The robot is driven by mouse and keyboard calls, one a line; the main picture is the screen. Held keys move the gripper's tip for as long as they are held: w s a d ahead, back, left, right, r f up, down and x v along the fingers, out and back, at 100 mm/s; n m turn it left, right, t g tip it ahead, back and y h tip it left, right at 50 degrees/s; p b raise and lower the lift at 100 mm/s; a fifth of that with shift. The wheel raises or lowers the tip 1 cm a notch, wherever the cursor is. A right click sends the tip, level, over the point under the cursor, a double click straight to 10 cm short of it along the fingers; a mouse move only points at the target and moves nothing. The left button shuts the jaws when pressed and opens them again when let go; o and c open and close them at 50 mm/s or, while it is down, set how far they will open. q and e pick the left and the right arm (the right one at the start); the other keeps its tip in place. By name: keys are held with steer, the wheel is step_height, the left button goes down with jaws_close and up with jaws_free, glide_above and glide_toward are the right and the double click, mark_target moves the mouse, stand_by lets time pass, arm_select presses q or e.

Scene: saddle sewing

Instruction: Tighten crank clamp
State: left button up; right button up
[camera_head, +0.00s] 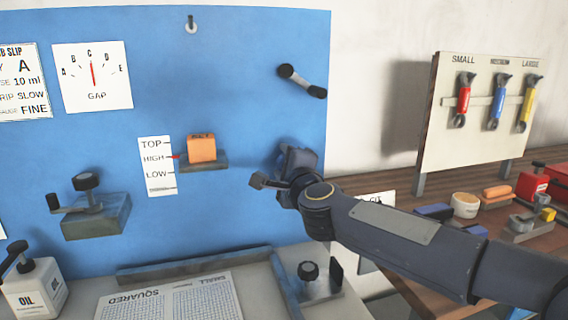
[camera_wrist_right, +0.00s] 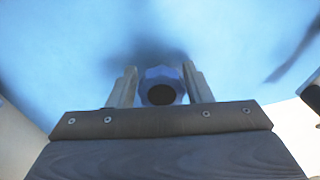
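A crank with a dark knob and a side handle (camera_head: 88,190) sits on a grey block (camera_head: 97,218) on the blue board, at the left. Another dark crank-shaped handle (camera_head: 302,80) is on the board at the upper right. My right gripper (camera_head: 268,182) is in front of the board, below that handle and well right of the block. In the right wrist view, its two fingers (camera_wrist_right: 159,88) stand apart, with a dark-centred round part between them; I cannot tell what it is. I see no clear grip on anything. My left gripper is out of view.
An orange block (camera_head: 201,148) sits on a small ledge beside a height scale. An oil bottle (camera_head: 35,288) stands at the lower left. A knobbed fixture (camera_head: 312,279) is on the bench below my arm. A tool rack (camera_head: 485,120) stands at the right.

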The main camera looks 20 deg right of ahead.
steer(key=shift+o, duration=1.4)
steer(key=shift+s, duration=0.15)
steer(key=s, duration=0.7)
steer(key=shift+s, duration=0.3)
steer(key=shift+d, duration=0.1)
